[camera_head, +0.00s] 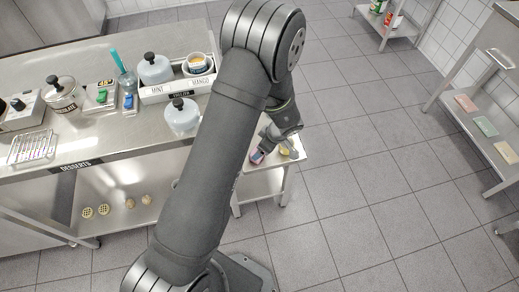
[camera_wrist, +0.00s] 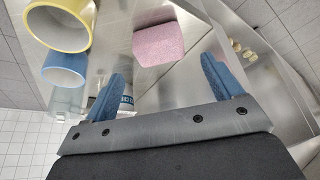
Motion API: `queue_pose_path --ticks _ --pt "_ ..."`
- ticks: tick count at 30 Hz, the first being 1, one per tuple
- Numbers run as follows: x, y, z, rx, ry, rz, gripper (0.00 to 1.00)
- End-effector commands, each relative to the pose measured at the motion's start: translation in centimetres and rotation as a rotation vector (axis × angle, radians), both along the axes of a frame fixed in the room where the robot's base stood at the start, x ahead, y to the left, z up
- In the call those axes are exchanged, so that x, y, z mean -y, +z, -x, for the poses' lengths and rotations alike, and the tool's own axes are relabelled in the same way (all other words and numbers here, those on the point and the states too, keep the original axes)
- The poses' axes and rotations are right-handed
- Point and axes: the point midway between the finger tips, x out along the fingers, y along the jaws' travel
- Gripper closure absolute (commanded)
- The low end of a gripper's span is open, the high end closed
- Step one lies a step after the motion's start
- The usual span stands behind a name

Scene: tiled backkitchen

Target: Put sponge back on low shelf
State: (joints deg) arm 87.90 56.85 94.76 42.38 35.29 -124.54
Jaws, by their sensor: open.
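A pink sponge (camera_wrist: 158,43) lies on a metal surface in the wrist view, ahead of my fingertips and roughly centred between them. My gripper (camera_wrist: 160,82) has its two blue fingers spread wide with nothing between them. In the head view my gripper (camera_head: 266,150) is over a small metal side table (camera_head: 262,184), and my arm hides part of it. A low shelf (camera_head: 484,135) of a metal rack at the right holds flat pink, green and tan pieces. Another low shelf (camera_head: 112,190) runs under the counter.
A yellow cup (camera_wrist: 57,26) and a blue cup (camera_wrist: 65,69) stand left of the sponge. The counter (camera_head: 110,130) carries jars, a labelled tray and utensils. Small round items (camera_head: 104,210) sit on its lower shelf. Tiled floor (camera_head: 385,170) is clear between side table and rack.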

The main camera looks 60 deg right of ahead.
Motion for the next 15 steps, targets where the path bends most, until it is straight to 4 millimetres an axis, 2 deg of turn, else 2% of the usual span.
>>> queue_pose_path --ticks 1,6,15 --pt "0.1 1.0 0.5 0.0 -0.003 0.004 0.16" --pt "0.1 3.4 1.4 0.0 -0.002 0.004 0.16" --pt "0.0 4.8 2.1 -0.001 -0.001 0.0 0.16"
